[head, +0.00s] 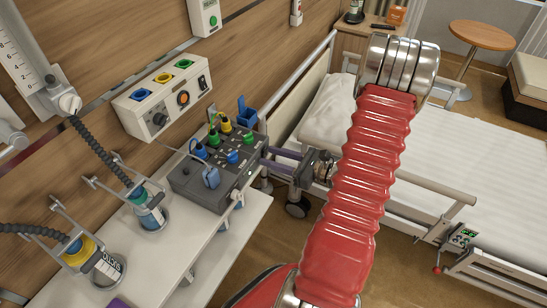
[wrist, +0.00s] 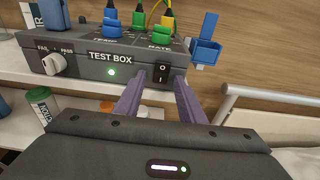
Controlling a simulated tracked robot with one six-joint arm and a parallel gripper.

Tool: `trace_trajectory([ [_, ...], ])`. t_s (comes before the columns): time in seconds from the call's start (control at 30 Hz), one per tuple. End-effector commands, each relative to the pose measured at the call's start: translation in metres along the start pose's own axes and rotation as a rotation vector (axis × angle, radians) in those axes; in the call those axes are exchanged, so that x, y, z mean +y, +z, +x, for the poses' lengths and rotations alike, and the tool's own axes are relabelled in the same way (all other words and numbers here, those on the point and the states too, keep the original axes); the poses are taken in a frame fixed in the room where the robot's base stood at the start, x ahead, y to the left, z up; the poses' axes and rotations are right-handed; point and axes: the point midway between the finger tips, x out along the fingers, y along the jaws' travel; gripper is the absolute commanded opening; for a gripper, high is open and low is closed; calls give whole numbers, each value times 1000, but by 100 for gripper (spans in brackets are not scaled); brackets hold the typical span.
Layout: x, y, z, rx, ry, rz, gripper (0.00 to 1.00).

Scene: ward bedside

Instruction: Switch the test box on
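The test box (head: 212,180) is a dark grey box on the white shelf, with coloured plugs on top. In the wrist view, its front panel (wrist: 92,71) reads "TEST BOX". A green lamp (wrist: 111,72) on it is lit. A black rocker switch (wrist: 162,73) marked O above and I below is at the panel's right; I cannot tell which half is pressed in. My gripper (wrist: 160,84) has two purple fingers, apart, one on each side below the switch, with nothing held between them. In the head view my gripper (head: 267,157) is at the box's right end; contact is unclear.
A FAIL/PASS knob (wrist: 53,64) is at the panel's left. A blue holder (head: 246,112) is behind the box. A white wall unit (head: 163,100) hangs above. The bed (head: 463,165) is at right.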

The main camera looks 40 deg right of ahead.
Motion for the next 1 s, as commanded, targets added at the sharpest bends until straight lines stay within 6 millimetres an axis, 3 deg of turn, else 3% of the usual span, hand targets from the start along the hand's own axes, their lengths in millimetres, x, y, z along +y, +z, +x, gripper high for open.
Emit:
trace_trajectory([
  [0.47, -1, 0, -10, 1, -3, -1, 38],
  [1.0, -1, 0, -78, 0, -5, -1, 38],
])
